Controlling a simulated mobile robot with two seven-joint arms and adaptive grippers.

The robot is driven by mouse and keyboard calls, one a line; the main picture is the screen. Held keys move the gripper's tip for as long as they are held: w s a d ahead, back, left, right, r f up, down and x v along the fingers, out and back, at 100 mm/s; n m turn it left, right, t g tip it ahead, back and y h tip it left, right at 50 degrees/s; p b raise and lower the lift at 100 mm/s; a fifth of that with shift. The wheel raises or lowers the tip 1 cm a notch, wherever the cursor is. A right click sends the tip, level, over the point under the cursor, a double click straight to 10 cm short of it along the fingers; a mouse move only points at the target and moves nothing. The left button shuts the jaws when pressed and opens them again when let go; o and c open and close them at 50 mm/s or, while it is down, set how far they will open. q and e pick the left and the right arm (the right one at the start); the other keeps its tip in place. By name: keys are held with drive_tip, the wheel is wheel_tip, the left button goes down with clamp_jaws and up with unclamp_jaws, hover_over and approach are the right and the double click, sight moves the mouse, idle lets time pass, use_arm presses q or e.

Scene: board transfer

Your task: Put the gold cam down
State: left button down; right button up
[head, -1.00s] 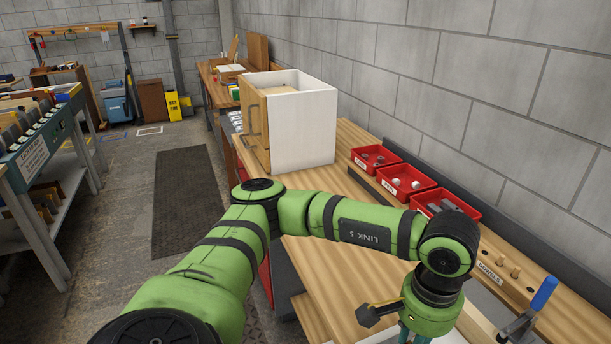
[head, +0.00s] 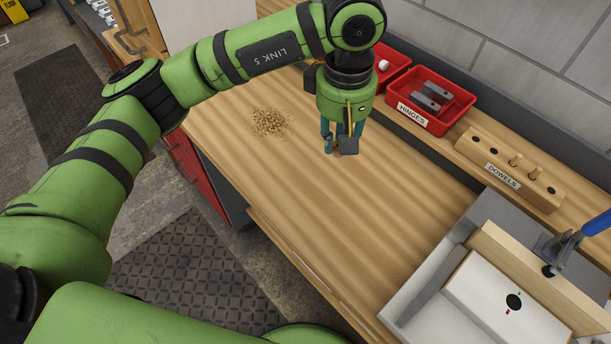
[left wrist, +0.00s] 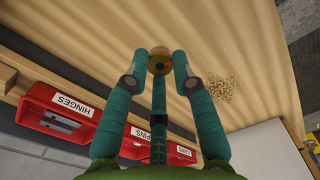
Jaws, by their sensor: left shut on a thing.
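The gold cam (left wrist: 159,62) is a small round brass-coloured piece between the fingertips in the left wrist view. In the head view my left gripper (head: 339,146) points down over the wooden bench top (head: 350,215), in front of the red hinges bin. The cam is mostly hidden there by the fingers. I cannot tell whether it touches the bench or hangs just above it. My right gripper is not in view.
The red hinges bin (head: 458,109) and the dowels block (head: 507,172) stand along the back. A pile of wood shavings (head: 270,122) lies left of the gripper. A grey tray with a white board (head: 505,309) is at lower right. The bench front is clear.

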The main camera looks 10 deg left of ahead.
use_arm(q)
drive_tip(key=d+r+n, duration=0.1)
drive_tip(key=d+n, duration=0.2)
drive_tip(key=d, duration=0.3)
drive_tip(key=a+f+p, duration=0.1)
drive_tip(key=a+f, duration=0.1)
drive_tip(key=a, duration=0.1)
drive_tip(key=a+f+p, duration=0.1)
drive_tip(key=a+f, duration=0.1)
drive_tip(key=a, duration=0.2)
drive_tip(key=a+f+p, duration=0.1)
drive_tip(key=a+f, duration=0.1)
drive_tip(key=a, duration=0.2)
drive_tip(key=shift+f+p, duration=0.3)
drive_tip(key=shift+p, duration=0.05)
drive_tip(key=shift+a+f, duration=0.1)
drive_tip(key=shift+f, duration=0.1)
wheel_tip(320, 180, down, 3)
drive_tip(key=shift+f+p, duration=0.15)
drive_tip(key=shift+p, duration=0.7)
drive_tip(key=shift+f, duration=0.25)
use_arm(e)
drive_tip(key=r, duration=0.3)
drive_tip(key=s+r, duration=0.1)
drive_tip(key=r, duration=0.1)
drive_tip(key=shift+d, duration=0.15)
